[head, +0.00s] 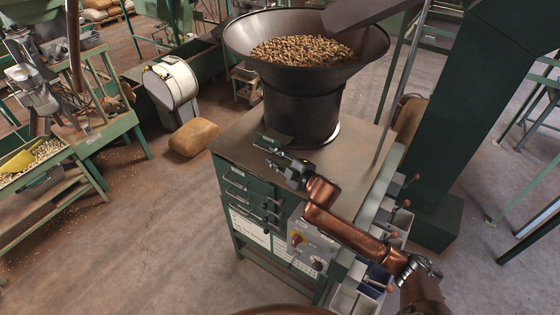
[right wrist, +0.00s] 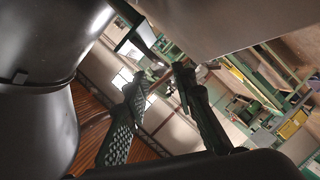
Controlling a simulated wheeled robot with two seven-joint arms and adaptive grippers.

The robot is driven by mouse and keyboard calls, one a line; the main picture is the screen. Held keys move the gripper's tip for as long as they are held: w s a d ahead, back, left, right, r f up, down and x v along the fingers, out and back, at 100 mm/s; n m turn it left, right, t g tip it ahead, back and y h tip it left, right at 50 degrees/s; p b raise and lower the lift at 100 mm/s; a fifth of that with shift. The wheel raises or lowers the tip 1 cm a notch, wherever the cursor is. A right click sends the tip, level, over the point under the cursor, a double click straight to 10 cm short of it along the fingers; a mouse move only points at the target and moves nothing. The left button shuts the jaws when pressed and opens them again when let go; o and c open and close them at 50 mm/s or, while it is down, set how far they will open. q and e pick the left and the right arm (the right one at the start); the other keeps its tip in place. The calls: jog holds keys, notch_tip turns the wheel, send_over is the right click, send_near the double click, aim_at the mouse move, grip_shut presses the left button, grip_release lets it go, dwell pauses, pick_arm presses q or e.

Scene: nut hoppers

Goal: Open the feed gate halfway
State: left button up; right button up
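A dark metal hopper (head: 302,75) full of brown nuts stands on a green cabinet with a brown top. A small dark green gate part (head: 272,138) projects at the foot of the hopper's neck, towards me; it seems to show in the right wrist view (right wrist: 134,34). My right gripper (head: 268,158) is just in front of this part, low over the cabinet top's front edge. In the right wrist view its two fingers (right wrist: 160,76) stand apart. I cannot tell whether anything between the fingertips is touched. My left gripper is not in view.
The cabinet front has drawers with handles (head: 250,190) and a control panel (head: 312,248). Bins (head: 352,296) and red-knobbed levers line its right side. A green chute (head: 450,110) stands at right. A sack (head: 194,138) lies on the floor; open floor lies left of the cabinet.

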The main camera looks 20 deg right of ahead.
jog(key=shift+v, duration=1.95)
